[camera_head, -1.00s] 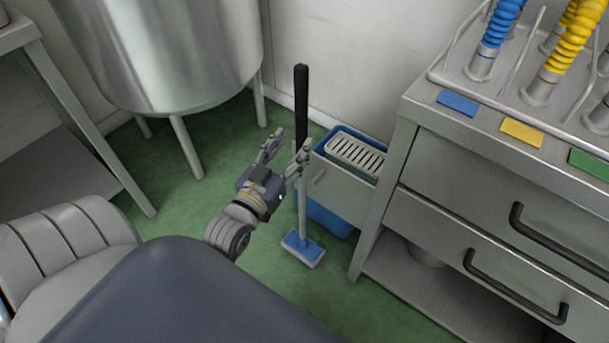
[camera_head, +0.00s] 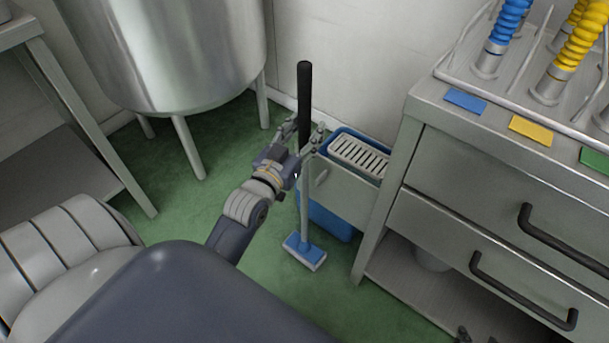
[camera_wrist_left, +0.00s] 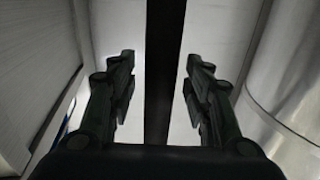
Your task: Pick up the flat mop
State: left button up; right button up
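The flat mop stands upright on the green floor. It has a black grip (camera_head: 304,88), a grey pole (camera_head: 305,205) and a blue and white head (camera_head: 304,252). My left gripper (camera_head: 304,131) is open at the lower part of the black grip, with one finger on each side. In the left wrist view the dark handle (camera_wrist_left: 164,75) runs between the two fingers (camera_wrist_left: 158,88), with a gap on both sides. A small dark piece at the bottom edge of the head view looks like a tip of my right gripper (camera_head: 462,334); the rest is out of frame.
A blue bucket (camera_head: 330,218) with a grey slotted wringer (camera_head: 360,156) stands close behind the mop. A steel drawer cabinet (camera_head: 440,185) is to the right. A large steel tank (camera_head: 175,60) on legs is at the back left. Green floor is free left of the mop.

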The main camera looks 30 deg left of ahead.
pick_arm(q)
grip_shut()
jog(key=shift+r, duration=0.1)
